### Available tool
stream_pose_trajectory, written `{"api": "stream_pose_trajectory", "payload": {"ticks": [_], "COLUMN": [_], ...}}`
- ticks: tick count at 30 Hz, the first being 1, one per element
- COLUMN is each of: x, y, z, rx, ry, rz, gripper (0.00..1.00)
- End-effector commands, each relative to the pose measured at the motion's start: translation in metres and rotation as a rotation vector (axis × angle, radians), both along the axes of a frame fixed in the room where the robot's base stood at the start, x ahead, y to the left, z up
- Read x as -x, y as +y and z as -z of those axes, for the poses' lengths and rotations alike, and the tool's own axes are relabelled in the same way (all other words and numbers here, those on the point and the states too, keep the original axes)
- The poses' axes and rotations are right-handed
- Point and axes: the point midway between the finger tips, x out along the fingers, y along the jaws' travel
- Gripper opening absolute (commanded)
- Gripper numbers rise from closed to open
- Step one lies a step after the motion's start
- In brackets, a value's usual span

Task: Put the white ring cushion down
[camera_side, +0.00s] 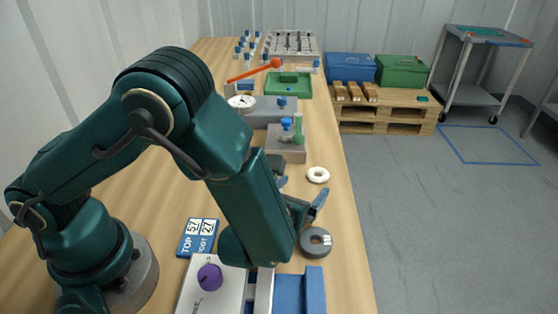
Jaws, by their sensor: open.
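The white ring cushion (318,175) lies flat on the wooden bench near its right edge. My gripper (302,193) is open, just nearer the camera and to the left of the cushion. One blue finger shows beside the arm's lower end, and the other is partly hidden behind the arm link. The cushion appears apart from the fingers, with nothing seen between them.
A dark grey ring (316,242) lies near the gripper. A grey block with a green vessel (298,132) stands behind the cushion. A white device with a purple knob (209,277) and a blue sign (198,238) are in front. The bench's right edge is close.

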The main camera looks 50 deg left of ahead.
Motion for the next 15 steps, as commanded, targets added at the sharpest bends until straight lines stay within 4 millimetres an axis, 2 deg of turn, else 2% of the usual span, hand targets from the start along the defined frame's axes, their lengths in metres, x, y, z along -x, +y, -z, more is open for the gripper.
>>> {"api": "stream_pose_trajectory", "payload": {"ticks": [6, 15], "x": [0.018, 0.021], "y": [-0.008, -0.008], "z": [-0.008, -0.009], "rx": [0.000, -0.001], "ry": [0.000, 0.001], "rz": [0.002, -0.001], "gripper": [0.91, 0.91]}}
